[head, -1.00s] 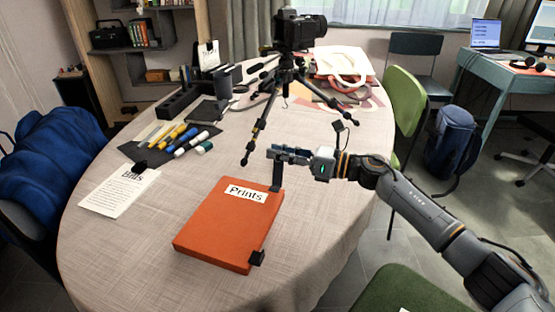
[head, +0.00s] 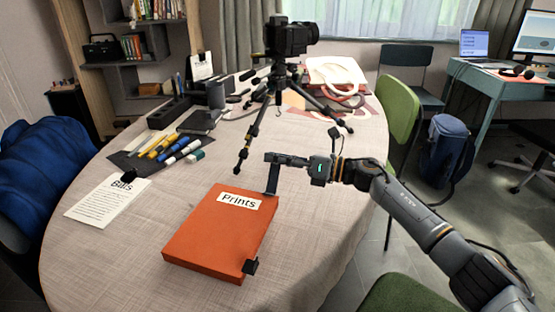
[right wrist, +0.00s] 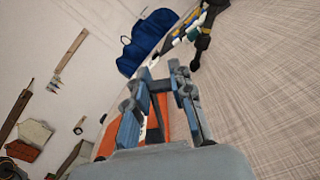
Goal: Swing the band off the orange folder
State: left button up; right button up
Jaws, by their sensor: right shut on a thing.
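The orange folder (head: 218,232), labelled "Prints", lies flat and closed on the round table (head: 318,215). A black band (head: 272,180) rises from the folder's far right corner to my right gripper (head: 269,158). Another black piece of it (head: 250,267) wraps the near right corner. My right gripper is shut on the band's upper end, a little above the folder. In the right wrist view, a dark strip of the band (right wrist: 157,115) shows between the fingers, with part of the orange folder (right wrist: 163,118) behind. My left gripper is out of view.
A camera tripod (head: 276,95) stands behind the gripper, one leg ending just left of it. A clipped "Bills" sheet (head: 107,201) and several markers (head: 170,149) lie left of the folder. The table is clear to the folder's right. A green chair (head: 400,118) stands beyond the right edge.

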jog(key=shift+f, duration=0.2)
jog(key=o, duration=0.8)
jog(key=shift+r, duration=0.1)
jog(key=v, duration=1.2)
